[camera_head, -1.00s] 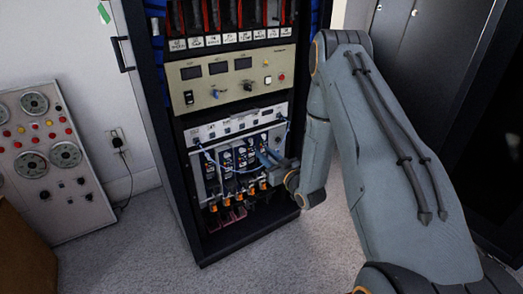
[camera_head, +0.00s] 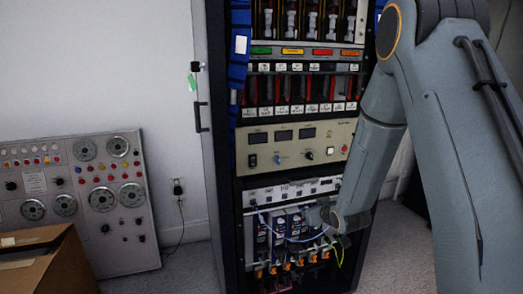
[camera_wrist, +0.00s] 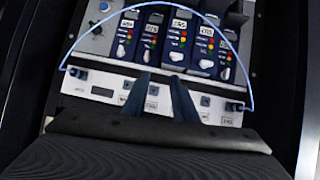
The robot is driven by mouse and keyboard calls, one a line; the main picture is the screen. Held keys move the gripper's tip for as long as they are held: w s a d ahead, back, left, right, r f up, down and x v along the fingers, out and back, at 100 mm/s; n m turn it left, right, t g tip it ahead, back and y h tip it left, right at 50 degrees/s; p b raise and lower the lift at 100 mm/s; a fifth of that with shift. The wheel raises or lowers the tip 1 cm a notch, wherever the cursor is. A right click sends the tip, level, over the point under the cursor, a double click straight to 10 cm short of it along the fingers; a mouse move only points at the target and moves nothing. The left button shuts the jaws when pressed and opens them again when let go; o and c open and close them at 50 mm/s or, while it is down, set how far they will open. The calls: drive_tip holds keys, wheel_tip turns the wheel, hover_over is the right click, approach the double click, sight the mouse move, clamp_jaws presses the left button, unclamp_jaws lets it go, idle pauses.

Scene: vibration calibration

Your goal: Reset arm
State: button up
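My arm (camera_head: 450,130) reaches in from the right. My gripper (camera_head: 322,214) is in front of the lower modules of an equipment rack (camera_head: 225,150), small and partly hidden by my wrist. In the wrist view my gripper (camera_wrist: 160,78) shows two dark fingers with a gap between them. The white panel shows through the gap, and nothing is held. A blue cable (camera_wrist: 95,38) arches past the fingertips across a row of modules (camera_wrist: 150,38) with coloured buttons. I cannot tell whether the fingers touch the panel.
A beige power unit (camera_head: 295,145) sits above the modules in the rack. A grey control panel with dials (camera_head: 75,200) leans on the wall at left, with a cardboard box (camera_head: 50,265) in front. A wall outlet (camera_head: 178,187) is between panel and rack. Carpet (camera_head: 185,268) left of the rack is clear.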

drive_tip(key=s+a+r+g+h, duration=0.15)
drive_tip(key=s+r+g, duration=0.3)
drive_tip(key=s, duration=0.95)
drive_tip(key=s+a+r+g, duration=0.3)
drive_tip(key=s+r, duration=0.2)
drive_tip(key=s, duration=0.8)
drive_tip(key=s+a+r+g, duration=0.2)
drive_tip(key=s+r+g, duration=0.2)
drive_tip(key=s, duration=1)
drive_tip(key=d+r+m+p, duration=0.3)
drive_tip(key=d+r+p, duration=0.5)
drive_tip(key=p, duration=0.8)
drive_tip(key=shift+w+d+r+h, duration=0.15)
drive_tip(key=shift+w+h, duration=0.2)
drive_tip(key=shift+h, duration=0.1)
drive_tip(key=shift+w, duration=0.15)
